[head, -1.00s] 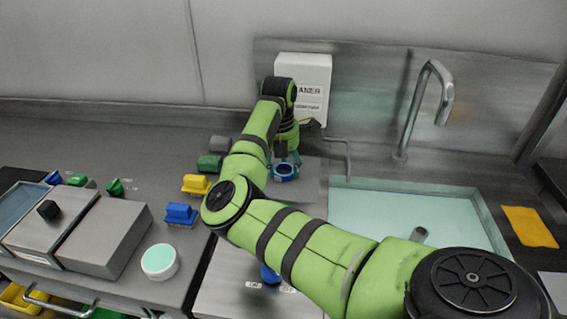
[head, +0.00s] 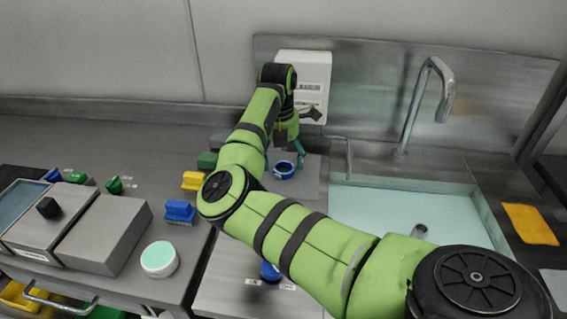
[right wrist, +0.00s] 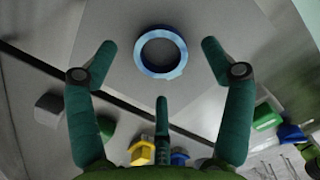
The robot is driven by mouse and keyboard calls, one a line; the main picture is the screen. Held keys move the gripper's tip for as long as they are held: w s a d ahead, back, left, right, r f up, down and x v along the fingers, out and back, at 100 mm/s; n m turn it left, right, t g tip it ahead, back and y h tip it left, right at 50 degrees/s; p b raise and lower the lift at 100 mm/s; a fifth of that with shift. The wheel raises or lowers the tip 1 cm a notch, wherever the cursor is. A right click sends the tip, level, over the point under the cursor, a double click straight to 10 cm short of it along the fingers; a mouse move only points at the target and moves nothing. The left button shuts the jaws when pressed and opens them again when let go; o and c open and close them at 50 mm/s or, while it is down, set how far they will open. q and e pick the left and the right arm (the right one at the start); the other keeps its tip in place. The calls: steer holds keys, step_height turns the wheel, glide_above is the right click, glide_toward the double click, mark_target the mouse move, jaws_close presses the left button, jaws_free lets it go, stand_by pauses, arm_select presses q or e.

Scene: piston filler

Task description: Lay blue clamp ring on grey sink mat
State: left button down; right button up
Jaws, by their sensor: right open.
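The blue clamp ring (head: 285,176) lies flat on the grey sink mat (head: 309,186), left of the sink. The ring also shows in the right wrist view (right wrist: 161,73), its open middle facing the camera. My right gripper (head: 284,159) is above and behind the ring in the head view, partly hidden by its own arm. In the right wrist view the gripper (right wrist: 159,50) has its green fingers spread wide, one on each side of the ring and apart from it. My left gripper is out of view.
The sink (head: 400,212) and tap (head: 408,115) are to the right. A white wall box (head: 318,70) is close behind my right gripper. Blue and yellow brushes (head: 180,210), a round white tub (head: 159,259) and steel bins (head: 100,235) stand left.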

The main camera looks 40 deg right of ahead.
step_height(320, 180, up, 10)
steer(key=a+b, duration=0.1)
steer(key=shift+s, duration=0.15)
stand_by(0.5)
